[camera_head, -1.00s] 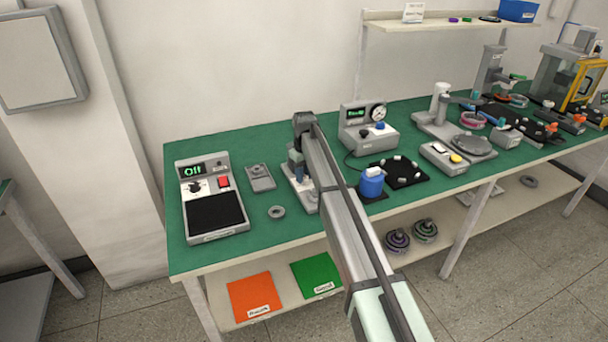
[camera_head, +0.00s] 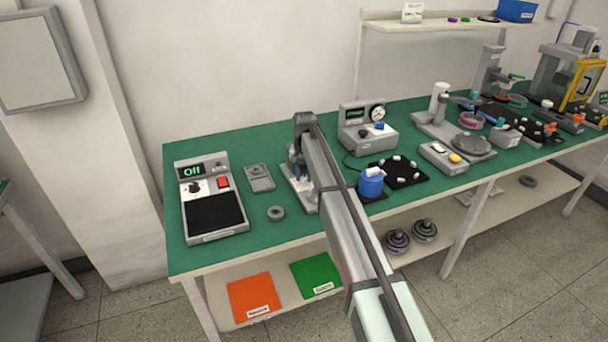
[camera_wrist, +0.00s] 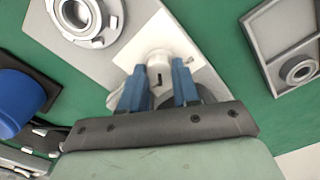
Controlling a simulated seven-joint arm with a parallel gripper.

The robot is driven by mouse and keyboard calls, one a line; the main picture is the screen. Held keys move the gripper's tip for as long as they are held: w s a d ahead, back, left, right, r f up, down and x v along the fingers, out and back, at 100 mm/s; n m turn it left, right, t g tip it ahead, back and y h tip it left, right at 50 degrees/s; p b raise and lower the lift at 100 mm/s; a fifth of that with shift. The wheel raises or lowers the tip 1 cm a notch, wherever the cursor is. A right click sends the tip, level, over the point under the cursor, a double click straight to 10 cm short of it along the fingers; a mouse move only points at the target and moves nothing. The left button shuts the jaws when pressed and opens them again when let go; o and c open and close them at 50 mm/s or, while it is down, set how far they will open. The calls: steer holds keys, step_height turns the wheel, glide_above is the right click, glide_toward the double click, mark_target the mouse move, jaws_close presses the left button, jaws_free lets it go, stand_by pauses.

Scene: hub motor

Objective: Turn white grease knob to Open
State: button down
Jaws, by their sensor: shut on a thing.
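The white grease knob (camera_wrist: 158,66) is in the wrist view, on a light grey fixture (camera_wrist: 118,40). It has a short dark mark on its face. My gripper (camera_wrist: 159,88) has its two blue fingers on either side of the knob and is shut on it. In the head view my gripper (camera_head: 298,168) is over the same fixture, and my arm hides most of it and the knob. I cannot see an Open label or read the knob's setting.
A ring-shaped seat (camera_wrist: 75,14) is on the fixture beside the knob. A blue bottle (camera_head: 371,183) stands to the right in the head view.

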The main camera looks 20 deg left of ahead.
mark_target(304, 176)
steer(key=shift+m, duration=0.4)
steer(key=c, duration=0.8)
jaws_free()
steer(key=shift+r, duration=0.1)
step_height(304, 176, up, 14)
steer(key=shift+f, duration=0.15)
